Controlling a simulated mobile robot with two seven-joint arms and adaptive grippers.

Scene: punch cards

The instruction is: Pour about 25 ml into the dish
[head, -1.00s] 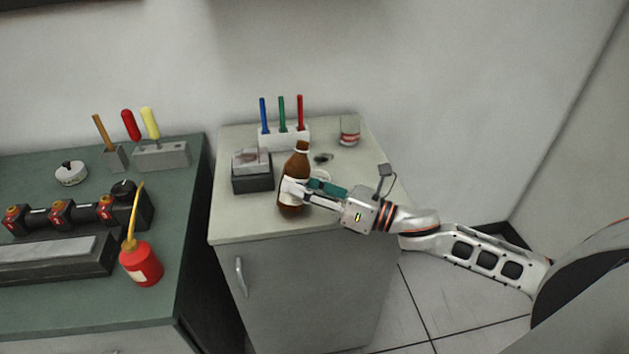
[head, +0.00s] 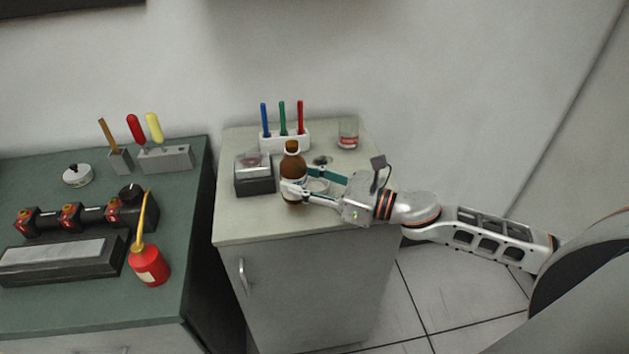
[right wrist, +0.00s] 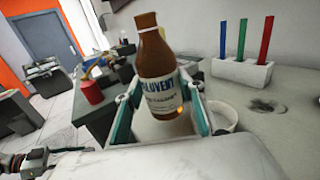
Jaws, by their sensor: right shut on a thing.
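A brown bottle (head: 292,163) with a white label and white cap band is above or on the pale cabinet top, nearly upright. My right gripper (head: 298,182) is shut around its body, with a finger on each side. In the right wrist view the bottle (right wrist: 158,75) stands between the teal fingers, its neck leaning slightly left. I cannot tell whether its base touches the top. The dish (right wrist: 222,117) also shows behind the right finger.
On the cabinet top (head: 245,222), a dark box (head: 255,180) is left of the bottle. A dark spot (head: 322,160) lies nearby. A green bench (head: 90,305) with a red oil can (head: 149,265) is left.

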